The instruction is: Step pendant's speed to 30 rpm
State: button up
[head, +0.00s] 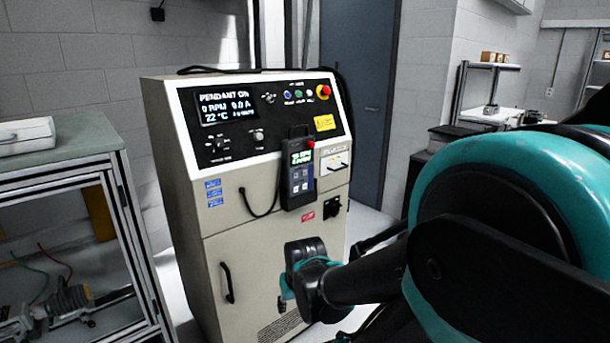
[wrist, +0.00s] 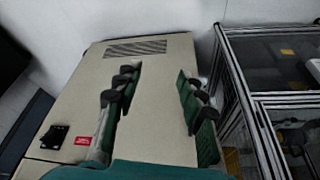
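The pendant (head: 300,175) is a dark handheld box with a small lit screen, buttons and a red knob on top. It hangs upright on the cabinet front (head: 245,225), with a black cable looping to its left. Its screen text is too small to read surely; it seems to say 20 RPM. The cabinet display (head: 227,105) reads PENDANT ON, 0 RPM, 0.0 A, 22 °C. My gripper is below the pendant in the head view, apart from it, its fingertips unclear there. In the wrist view my gripper (wrist: 158,80) is open and empty, facing the cabinet's lower front.
A workbench (head: 60,160) with a metal frame stands left of the cabinet. A black door handle (head: 227,283) and a black switch (head: 332,207) stick out from the cabinet front. A red emergency button (head: 323,91) is at the panel's top right. A shelf (head: 488,90) stands behind right.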

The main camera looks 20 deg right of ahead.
jog(key=shift+c, duration=0.5)
dwell(0.3)
grip_shut()
dwell(0.7)
dwell(0.6)
jog(key=m+t+y, duration=0.2)
jog(key=m+t, duration=0.2)
jog(key=m, duration=0.1)
send_near(311, 174)
jog(key=shift+w+a+f, duration=0.25)
jog(key=shift+a+f, duration=0.65)
jog(key=shift+f, duration=0.35)
jog(key=shift+w+a+f, duration=0.25)
jog(key=shift+a+f, duration=0.7)
jog(key=shift+f, duration=0.3)
